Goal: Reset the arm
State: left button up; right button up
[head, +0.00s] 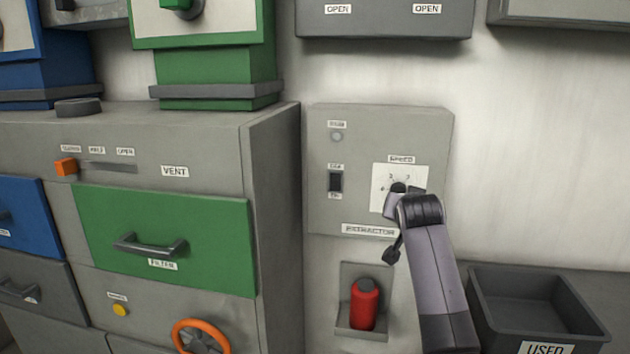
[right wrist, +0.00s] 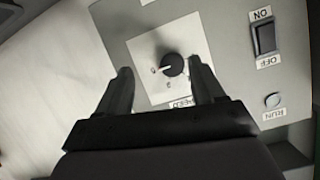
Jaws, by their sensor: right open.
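My right arm reaches up from the lower right in the head view, and its gripper (head: 393,215) is at the extractor panel (head: 365,130), in front of the speed dial (head: 398,187). In the right wrist view the black speed knob (right wrist: 173,65) sits on its white plate, between and beyond the two fingertips of the open gripper (right wrist: 160,82). The fingers appear apart from the knob, with nothing held. The gripper hides part of the dial in the head view. My left gripper is not in view.
The panel has an on/off rocker switch (head: 335,182) and a run lamp (head: 337,137). Below is a red cylinder (head: 364,305) in a niche. A dark bin (head: 535,310) labelled USED stands at right. The grey cabinet (head: 271,200) with a green filter drawer (head: 215,228) stands at left.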

jog(key=s+d+f+n, duration=0.1)
jog(key=s+f, duration=0.4)
jog(key=f, duration=0.3)
jog(key=s+d+f+n+y, duration=0.1)
jog(key=s+f, duration=0.4)
jog(key=f, duration=0.3)
jog(key=s+f+n, duration=0.2)
jog(key=s+f, duration=0.3)
jog(key=f, duration=0.4)
jog(key=s+a+f+n+y, duration=0.1)
jog(key=s+a+f, duration=0.1)
jog(key=s, duration=0.7)
jog(key=s+a+f+n+g+y, duration=0.1)
jog(key=s+f+y, duration=0.1)
jog(key=s+f, duration=0.3)
jog(key=s+a+f+n+g+y, duration=0.1)
jog(key=s+a+f, duration=0.1)
jog(key=s, duration=1.1)
jog(key=shift+a+f+n+y, duration=0.3)
jog(key=shift+f, duration=0.5)
jog(key=shift+g, duration=0.3)
